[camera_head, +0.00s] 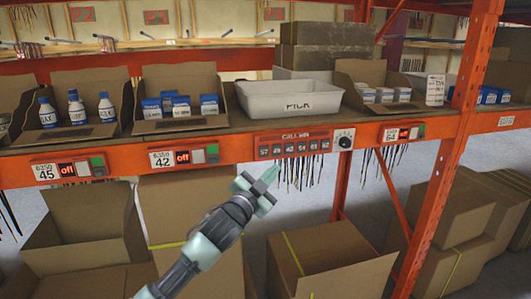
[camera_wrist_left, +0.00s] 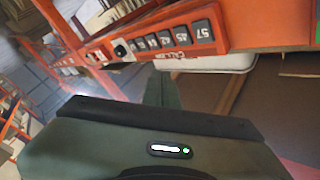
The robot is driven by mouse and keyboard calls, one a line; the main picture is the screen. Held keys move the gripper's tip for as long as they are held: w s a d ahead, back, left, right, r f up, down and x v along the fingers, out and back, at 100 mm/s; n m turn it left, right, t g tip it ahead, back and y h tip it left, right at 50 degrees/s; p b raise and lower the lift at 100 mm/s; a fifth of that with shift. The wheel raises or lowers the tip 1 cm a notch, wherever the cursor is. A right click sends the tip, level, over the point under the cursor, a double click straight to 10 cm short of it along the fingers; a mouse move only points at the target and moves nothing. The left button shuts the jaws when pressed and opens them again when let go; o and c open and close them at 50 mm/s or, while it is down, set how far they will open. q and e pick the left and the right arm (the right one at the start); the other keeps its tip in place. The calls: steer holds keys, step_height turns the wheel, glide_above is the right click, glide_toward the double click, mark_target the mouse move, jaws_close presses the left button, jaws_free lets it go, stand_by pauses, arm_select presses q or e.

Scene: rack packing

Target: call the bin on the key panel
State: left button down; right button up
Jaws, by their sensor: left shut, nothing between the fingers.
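The red key panel (camera_head: 292,143), headed "CALL BIN", is on the orange shelf beam. It has a row of several dark keys and a round dial (camera_head: 344,140) at its right end. In the left wrist view the panel (camera_wrist_left: 150,42) appears tilted, with a key reading 57 (camera_wrist_left: 202,30) nearest. My left gripper (camera_head: 268,176) is shut and empty, just below the panel's left part and apart from it in the picture. Its closed fingers (camera_wrist_left: 163,90) point toward the beam in the wrist view. My right gripper is not in view.
A white bin (camera_head: 289,98) marked "PICK" sits above the panel. Open cartons of bottles (camera_head: 77,118) and blue-white boxes (camera_head: 180,122) stand left of it. Beam displays (camera_head: 184,157) flank the panel. Black strips (camera_head: 300,172) hang below. Cardboard boxes (camera_head: 325,258) fill the lower level.

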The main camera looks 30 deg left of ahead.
mark_target(264, 151)
arm_select(q)
steer(key=shift+w+a+b, duration=0.15)
steer(key=shift+w+a, duration=1.3)
steer(key=shift+a, duration=0.2)
steer(key=shift+w+a+b, duration=0.15)
steer(key=shift+w+a, duration=1.3)
steer(key=shift+a, duration=0.2)
steer(key=shift+w+a, duration=0.3)
steer(key=shift+a, duration=0.05)
